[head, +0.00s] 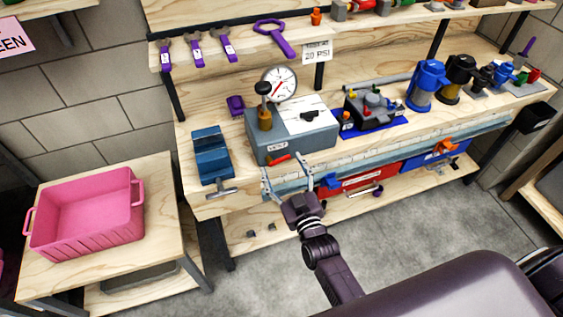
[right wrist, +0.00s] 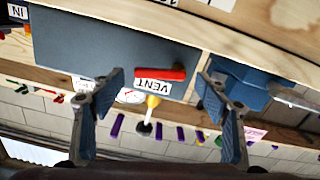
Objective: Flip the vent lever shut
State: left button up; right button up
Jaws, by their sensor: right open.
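The vent lever (head: 280,159) is a short red handle on the front face of the grey-blue test box (head: 262,153), beside a white VENT label (head: 278,147). It lies roughly sideways along that face. In the right wrist view, which is upside down, the red lever (right wrist: 158,74) lies across the middle next to the VENT label (right wrist: 152,87). My right gripper (head: 286,168) is open in front of the box. In the wrist view its fingers (right wrist: 160,82) stand wide on either side of the lever, with no visible contact. My left gripper is not in view.
A blue vise (head: 211,157) stands left of the box, and a pressure gauge (head: 281,82) rises behind it. The wooden bench edge (head: 225,205) runs below. A pink bin (head: 88,215) sits on a side table. Red and blue cases (head: 360,183) lie under the bench.

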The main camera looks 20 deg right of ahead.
jog(key=shift+w, duration=0.8)
jog(key=shift+c, duration=0.3)
jog(key=c, duration=1.1)
jog(key=shift+f+m, duration=0.2)
jog(key=shift+m, duration=0.5)
jog(key=shift+f+m, duration=0.15)
jog(key=shift+m, duration=0.55)
jog(key=o, duration=1.2)
jog(key=shift+c, duration=0.2)
jog(key=shift+s, duration=0.15)
jog(key=s, duration=1.1)
jog(key=shift+s+d, duration=0.25)
jog(key=shift+s, duration=0.15)
